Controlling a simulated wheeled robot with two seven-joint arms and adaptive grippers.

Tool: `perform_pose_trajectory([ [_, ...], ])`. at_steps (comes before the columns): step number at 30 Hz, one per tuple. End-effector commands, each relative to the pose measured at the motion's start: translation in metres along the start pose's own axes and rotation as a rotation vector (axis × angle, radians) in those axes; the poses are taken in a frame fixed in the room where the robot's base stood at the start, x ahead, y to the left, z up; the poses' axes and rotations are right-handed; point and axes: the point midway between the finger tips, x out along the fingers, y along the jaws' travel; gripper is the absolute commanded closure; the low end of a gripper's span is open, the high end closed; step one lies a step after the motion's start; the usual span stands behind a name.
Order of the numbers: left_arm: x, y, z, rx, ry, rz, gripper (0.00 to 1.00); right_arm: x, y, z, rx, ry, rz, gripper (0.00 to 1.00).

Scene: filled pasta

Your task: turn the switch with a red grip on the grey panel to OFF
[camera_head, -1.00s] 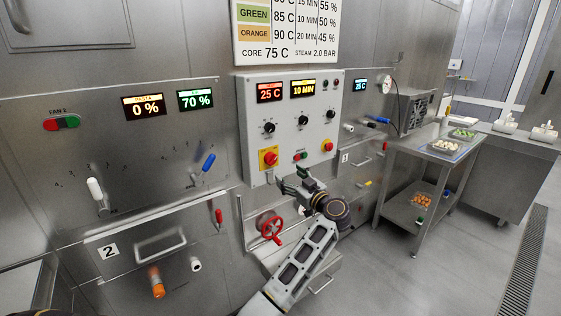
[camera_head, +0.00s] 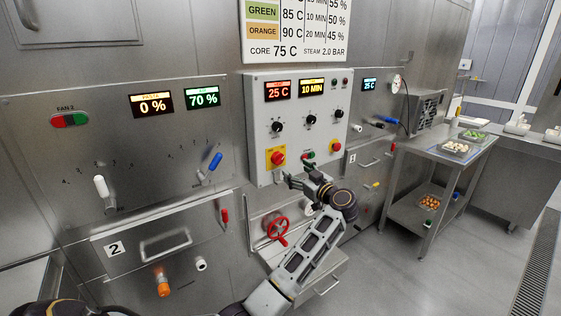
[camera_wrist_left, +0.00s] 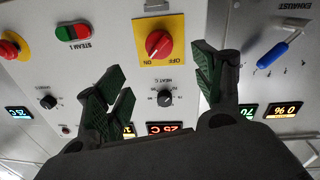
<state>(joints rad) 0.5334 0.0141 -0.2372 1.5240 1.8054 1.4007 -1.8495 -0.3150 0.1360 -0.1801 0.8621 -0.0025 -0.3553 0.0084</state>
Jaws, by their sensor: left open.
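The switch with a red grip (camera_head: 277,158) sits on a yellow plate at the lower left of the grey panel (camera_head: 318,125). In the left wrist view the red grip (camera_wrist_left: 158,44) is at the upper middle, with ON and OFF lettering on its plate; its ridge is slanted and seems to point toward ON. My left gripper (camera_head: 297,178) is open and empty, in front of the panel's lower edge, below and right of the switch in the head view. In the wrist view its fingers (camera_wrist_left: 160,78) stand spread on either side below the grip, apart from it. My right gripper is not in view.
A second red button on yellow (camera_head: 335,146) and a red-green button pair (camera_head: 308,156) are on the same panel. A red handwheel (camera_head: 277,229) sits below. A blue lever (camera_head: 215,162) is to the left. Steel tables (camera_head: 440,146) stand at the right.

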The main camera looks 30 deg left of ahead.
Motion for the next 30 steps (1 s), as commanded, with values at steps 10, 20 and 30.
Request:
perform_pose_trajectory([
  [10, 0.045, 0.0, -0.001, 0.001, 0.002, -0.001, 0.32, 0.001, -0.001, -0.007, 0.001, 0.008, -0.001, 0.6],
  [20, 0.089, -0.001, -0.001, 0.002, 0.003, -0.002, 0.32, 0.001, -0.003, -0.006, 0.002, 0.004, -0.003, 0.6],
  [30, 0.115, 0.0, -0.001, -0.001, 0.0, 0.0, 0.32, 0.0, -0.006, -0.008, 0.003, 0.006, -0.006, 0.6],
])
